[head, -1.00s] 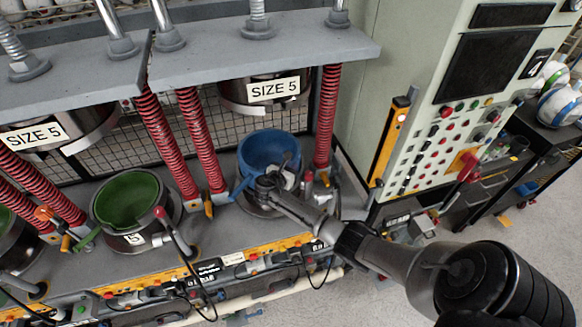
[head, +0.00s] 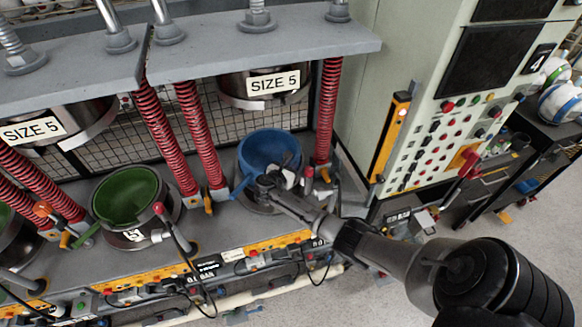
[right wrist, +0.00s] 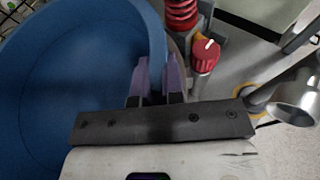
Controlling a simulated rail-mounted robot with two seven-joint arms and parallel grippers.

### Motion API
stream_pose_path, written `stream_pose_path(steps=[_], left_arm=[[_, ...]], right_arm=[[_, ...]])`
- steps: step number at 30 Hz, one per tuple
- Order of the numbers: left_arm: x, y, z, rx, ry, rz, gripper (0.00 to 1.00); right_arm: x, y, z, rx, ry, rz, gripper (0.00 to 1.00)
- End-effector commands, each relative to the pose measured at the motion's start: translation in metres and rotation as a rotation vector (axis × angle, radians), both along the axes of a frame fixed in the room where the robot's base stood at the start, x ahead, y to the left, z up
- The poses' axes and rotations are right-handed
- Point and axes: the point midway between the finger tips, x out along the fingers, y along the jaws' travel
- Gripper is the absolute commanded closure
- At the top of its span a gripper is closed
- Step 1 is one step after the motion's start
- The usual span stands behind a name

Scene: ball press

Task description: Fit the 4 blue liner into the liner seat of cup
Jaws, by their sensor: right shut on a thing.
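The blue liner (head: 271,150), a round open bowl with a side tab, sits at the right-hand press station, over the grey metal cup (head: 258,207). My right gripper (head: 268,184) is at the liner's near edge, shut on its rim. In the right wrist view the fingers (right wrist: 155,82) close at the liner's wall (right wrist: 75,70), which fills the left side. The liner's underside and most of the cup are hidden, so I cannot tell whether it is fully seated. My left gripper is not in view.
A green liner (head: 129,195) sits in the neighbouring cup to the left. Red springs (head: 202,135) and a "SIZE 5" upper mould (head: 236,92) stand around and above the blue liner. A red knob (right wrist: 206,55) is close right of the fingers. A control cabinet (head: 420,120) stands at right.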

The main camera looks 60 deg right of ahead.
Motion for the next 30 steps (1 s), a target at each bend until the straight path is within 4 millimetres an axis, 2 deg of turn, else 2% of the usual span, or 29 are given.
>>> stream_pose_path(steps=[20, 21, 30], left_arm=[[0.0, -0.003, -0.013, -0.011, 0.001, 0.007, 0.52], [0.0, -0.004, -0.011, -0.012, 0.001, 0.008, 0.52], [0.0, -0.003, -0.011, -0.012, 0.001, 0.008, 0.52]], right_arm=[[0.001, 0.0, -0.023, -0.001, -0.002, 0.0, 1.0], [0.001, 0.0, -0.022, -0.001, -0.003, 0.0, 0.89], [-0.001, 0.0, -0.023, -0.001, 0.002, -0.004, 0.61]])
